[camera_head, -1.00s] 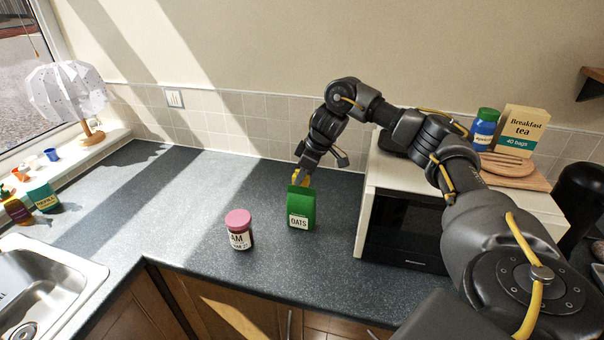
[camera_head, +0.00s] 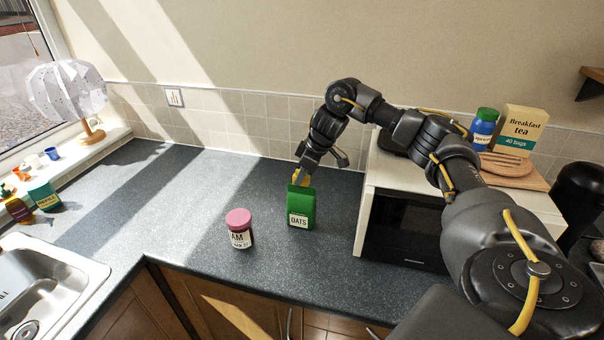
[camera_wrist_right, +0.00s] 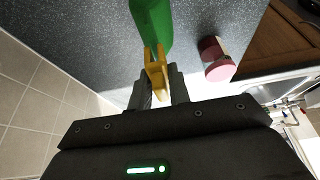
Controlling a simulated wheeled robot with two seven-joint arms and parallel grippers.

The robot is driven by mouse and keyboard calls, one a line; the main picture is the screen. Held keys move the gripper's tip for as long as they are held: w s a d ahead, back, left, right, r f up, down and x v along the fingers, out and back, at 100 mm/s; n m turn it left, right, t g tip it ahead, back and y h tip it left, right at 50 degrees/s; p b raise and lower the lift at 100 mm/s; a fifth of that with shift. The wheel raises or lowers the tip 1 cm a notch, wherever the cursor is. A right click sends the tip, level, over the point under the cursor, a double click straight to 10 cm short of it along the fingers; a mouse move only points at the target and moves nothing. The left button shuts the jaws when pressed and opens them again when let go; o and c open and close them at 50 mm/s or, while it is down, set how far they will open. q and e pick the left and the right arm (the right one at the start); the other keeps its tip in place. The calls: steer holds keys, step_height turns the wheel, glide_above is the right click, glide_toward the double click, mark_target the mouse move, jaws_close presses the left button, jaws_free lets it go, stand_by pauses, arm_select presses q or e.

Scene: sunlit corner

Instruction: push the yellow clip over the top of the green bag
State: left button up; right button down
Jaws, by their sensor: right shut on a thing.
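The green bag (camera_head: 301,207), labelled OATS, stands upright on the dark worktop; it also shows at the top of the right wrist view (camera_wrist_right: 151,22). My right gripper (camera_head: 302,172) is above the bag's top and shut on the yellow clip (camera_wrist_right: 156,72). In the right wrist view the clip sits between the fingers and its far end meets the edge of the bag. I cannot tell how far the clip is over the bag's top. In the head view the clip (camera_head: 301,179) shows just above the bag. My left gripper is out of view.
A jam jar (camera_head: 239,229) with a pink lid stands left of the bag. A white microwave (camera_head: 408,215) stands to the right, carrying a board, a tea box (camera_head: 521,131) and a blue jar (camera_head: 483,129). A sink (camera_head: 42,285) is at the lower left.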

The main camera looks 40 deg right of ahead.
steer(key=shift+p, duration=0.45)
stand_by(0.4)
steer(key=shift+f+p, duration=0.35)
steer(key=shift+f, duration=1)
stand_by(1.7)
steer(key=c, duration=0.7)
jaws_free()
steer(key=shift+c, duration=0.2)
steer(key=shift+r, duration=0.1)
step_height(320, 180, up, 5)
steer(key=p, duration=0.5)
steer(key=shift+f, duration=0.2)
steer(key=shift+r+p, duration=0.65)
steer(key=shift+r, duration=0.5)
